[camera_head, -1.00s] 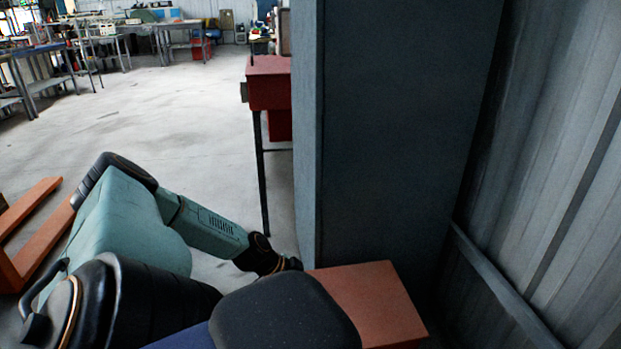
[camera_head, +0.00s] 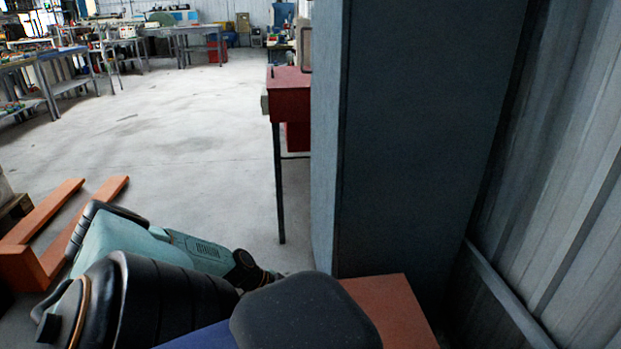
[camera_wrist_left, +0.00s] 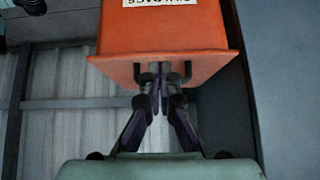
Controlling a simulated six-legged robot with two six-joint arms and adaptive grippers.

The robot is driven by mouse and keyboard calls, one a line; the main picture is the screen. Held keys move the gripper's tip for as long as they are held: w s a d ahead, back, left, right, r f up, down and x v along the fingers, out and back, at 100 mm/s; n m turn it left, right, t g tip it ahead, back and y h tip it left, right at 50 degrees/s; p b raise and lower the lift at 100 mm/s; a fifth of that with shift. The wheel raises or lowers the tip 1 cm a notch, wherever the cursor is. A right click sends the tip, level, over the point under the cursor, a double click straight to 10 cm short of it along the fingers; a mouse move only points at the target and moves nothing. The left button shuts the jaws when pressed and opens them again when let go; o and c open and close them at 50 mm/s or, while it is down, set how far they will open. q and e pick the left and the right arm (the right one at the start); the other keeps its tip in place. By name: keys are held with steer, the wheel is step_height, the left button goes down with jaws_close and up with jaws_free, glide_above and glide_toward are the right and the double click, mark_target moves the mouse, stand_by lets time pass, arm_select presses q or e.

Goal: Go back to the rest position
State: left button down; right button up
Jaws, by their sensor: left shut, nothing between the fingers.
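My left arm (camera_head: 130,285) comes in from the lower left in the head view, its teal and black links folded low. The left gripper itself cannot be made out clearly there. In the left wrist view my left gripper (camera_wrist_left: 158,92) is shut and empty, its dark fingers together. The fingertips overlap the lower edge of an orange box (camera_wrist_left: 160,35) in that view; whether they touch it I cannot tell. My right gripper is not in view.
A tall grey cabinet (camera_head: 430,140) and a corrugated wall (camera_head: 570,180) stand close on the right. An orange-brown box top (camera_head: 392,308) sits at the cabinet's foot. A red stand (camera_head: 288,90) is beyond. An orange pallet jack (camera_head: 45,225) is at left; the floor (camera_head: 180,130) between is open.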

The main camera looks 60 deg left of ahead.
arm_select(q)
steer(key=shift+s+f, duration=0.1)
steer(key=shift+s, duration=0.2)
